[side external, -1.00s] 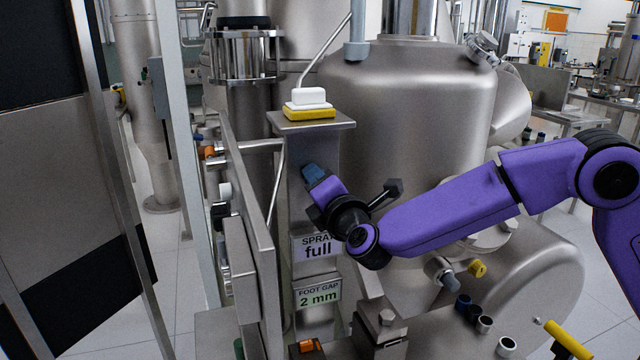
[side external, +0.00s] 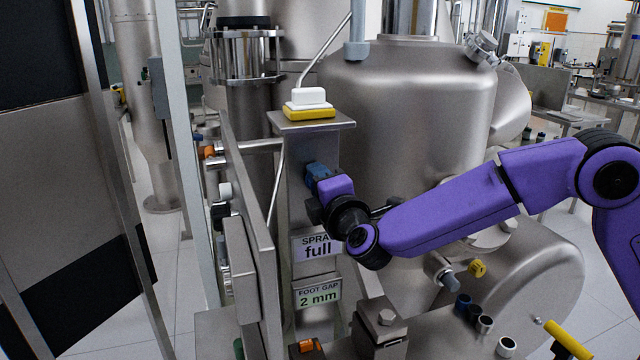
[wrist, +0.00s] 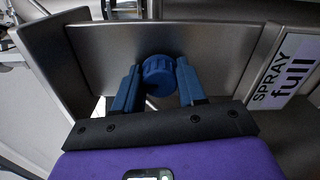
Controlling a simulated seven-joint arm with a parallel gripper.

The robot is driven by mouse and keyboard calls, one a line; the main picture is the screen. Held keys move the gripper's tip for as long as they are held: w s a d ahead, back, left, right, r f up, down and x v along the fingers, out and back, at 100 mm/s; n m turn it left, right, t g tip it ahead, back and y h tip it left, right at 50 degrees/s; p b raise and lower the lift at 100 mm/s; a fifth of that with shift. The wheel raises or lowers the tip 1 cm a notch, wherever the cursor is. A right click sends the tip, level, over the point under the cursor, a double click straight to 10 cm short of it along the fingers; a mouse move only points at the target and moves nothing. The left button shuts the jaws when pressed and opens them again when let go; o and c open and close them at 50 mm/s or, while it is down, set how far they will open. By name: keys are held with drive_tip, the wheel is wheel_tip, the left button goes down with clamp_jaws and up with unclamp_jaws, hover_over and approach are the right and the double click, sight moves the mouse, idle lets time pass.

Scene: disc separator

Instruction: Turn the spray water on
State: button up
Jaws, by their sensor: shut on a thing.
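A round blue knob (wrist: 158,75) with a ribbed rim sits on a grey metal plate in the wrist view. My gripper (wrist: 158,88) has its two blue fingers on either side of the knob and is shut on it. In the side external view my gripper (side external: 318,174) reaches the steel post just above the label; the knob is hidden there by the fingers. The "SPRAY full" label (side external: 318,247) is on the post below my gripper, partly covered by my wrist. The label also shows at the right of the wrist view (wrist: 287,72).
A "FOOT GAP 2 mm" label (side external: 318,294) is lower on the post. A yellow and white block (side external: 309,104) sits on the post's top plate. A large steel vessel (side external: 420,110) stands close behind my arm. A steel panel (side external: 250,200) stands to the left.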

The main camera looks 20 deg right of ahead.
drive_tip(key=o, duration=1)
drive_tip(key=shift+o, duration=0.2)
drive_tip(key=shift+s, duration=0.1)
drive_tip(key=s, duration=1.7)
drive_tip(key=shift+s, duration=0.2)
